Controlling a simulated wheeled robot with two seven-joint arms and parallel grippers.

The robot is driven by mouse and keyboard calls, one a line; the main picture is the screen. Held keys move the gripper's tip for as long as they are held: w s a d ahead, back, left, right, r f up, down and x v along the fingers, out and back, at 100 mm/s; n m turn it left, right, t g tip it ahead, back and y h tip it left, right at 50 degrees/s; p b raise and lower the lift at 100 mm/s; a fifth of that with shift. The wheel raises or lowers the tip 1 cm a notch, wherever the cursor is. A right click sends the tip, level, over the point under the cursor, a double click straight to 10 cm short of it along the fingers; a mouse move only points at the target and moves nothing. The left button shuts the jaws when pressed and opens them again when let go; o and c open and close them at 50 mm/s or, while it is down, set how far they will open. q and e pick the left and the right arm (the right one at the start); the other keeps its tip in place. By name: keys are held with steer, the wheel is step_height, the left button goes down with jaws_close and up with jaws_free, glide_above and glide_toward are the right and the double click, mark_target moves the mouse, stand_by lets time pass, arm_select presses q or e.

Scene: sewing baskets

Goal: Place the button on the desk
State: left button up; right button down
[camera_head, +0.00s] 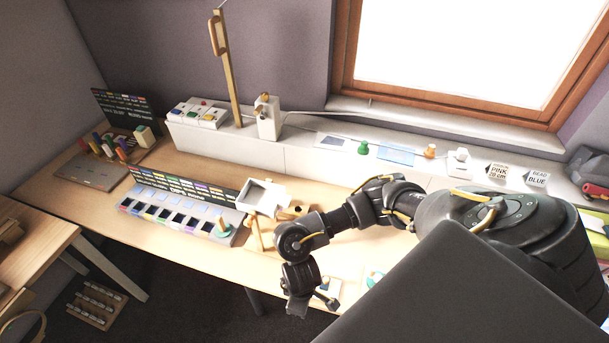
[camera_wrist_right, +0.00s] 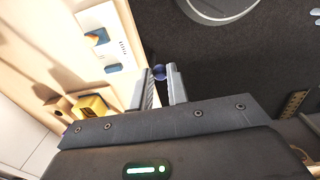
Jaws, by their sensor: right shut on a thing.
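My right gripper (camera_wrist_right: 163,88) is shut on a small dark blue round thing (camera_wrist_right: 159,72), likely the button, held between the fingertips. In the head view the right gripper (camera_head: 298,306) hangs at the front edge of the wooden desk (camera_head: 330,181), over or just beyond that edge; the held thing cannot be made out there. In the right wrist view the desk (camera_wrist_right: 70,65) lies to the left of the fingers, and dark floor shows beyond them. My left gripper is not in view.
A white card (camera_wrist_right: 106,42) with blue and orange pieces lies on the desk beside the gripper. A compartment tray (camera_head: 180,215) and a small wooden stand (camera_head: 257,236) are left of my arm. A white ledge (camera_head: 330,160) runs along the back.

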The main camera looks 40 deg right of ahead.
steer(key=shift+s+a+r, duration=0.25)
steer(key=shift+s+a, duration=0.15)
steer(key=shift+s, duration=0.05)
